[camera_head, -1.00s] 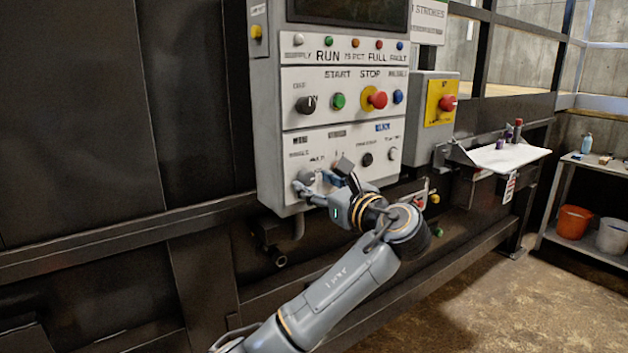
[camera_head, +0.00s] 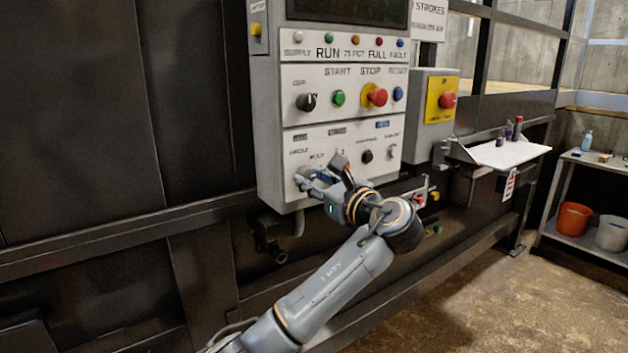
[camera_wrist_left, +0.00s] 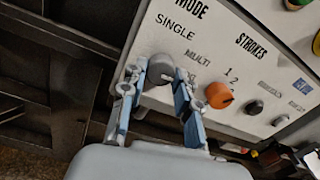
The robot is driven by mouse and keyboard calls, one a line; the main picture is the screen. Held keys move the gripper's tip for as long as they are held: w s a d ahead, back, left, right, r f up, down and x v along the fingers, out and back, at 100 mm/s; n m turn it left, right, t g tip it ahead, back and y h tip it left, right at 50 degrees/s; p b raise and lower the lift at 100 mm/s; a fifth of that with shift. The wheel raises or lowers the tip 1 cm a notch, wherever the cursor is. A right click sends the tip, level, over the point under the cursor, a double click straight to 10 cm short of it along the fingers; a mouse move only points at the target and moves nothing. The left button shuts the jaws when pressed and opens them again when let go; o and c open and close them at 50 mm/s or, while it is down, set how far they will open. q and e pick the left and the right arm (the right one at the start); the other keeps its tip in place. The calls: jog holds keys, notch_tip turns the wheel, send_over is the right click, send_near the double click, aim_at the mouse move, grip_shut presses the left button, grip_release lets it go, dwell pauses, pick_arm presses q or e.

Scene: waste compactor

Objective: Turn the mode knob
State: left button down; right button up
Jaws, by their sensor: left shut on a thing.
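The mode knob (camera_wrist_left: 159,68) is a round grey knob below the printed words MODE and SINGLE in the left wrist view. My left gripper (camera_wrist_left: 157,80) has its blue-grey fingers on both sides of it and is shut on it. In the head view my left gripper (camera_head: 310,181) is at the lower left of the grey control panel (camera_head: 290,133), and its fingers mostly cover the knob. The word MULTI is printed to the right of the knob. My right gripper is not in view.
An orange strokes knob (camera_wrist_left: 219,95) sits close to the right finger. A black knob (camera_wrist_left: 255,107) is farther right. Above are a black selector (camera_head: 306,102), a green button (camera_head: 339,98) and a red stop button (camera_head: 377,97). A white shelf (camera_head: 503,155) stands out at the right.

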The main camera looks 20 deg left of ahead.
pick_arm(q)
jog(key=n, duration=0.4)
jog(key=shift+n, duration=2.2)
jog(key=c, duration=1)
grip_release()
jog(key=shift+d, duration=0.1)
jog(key=v, duration=1.2)
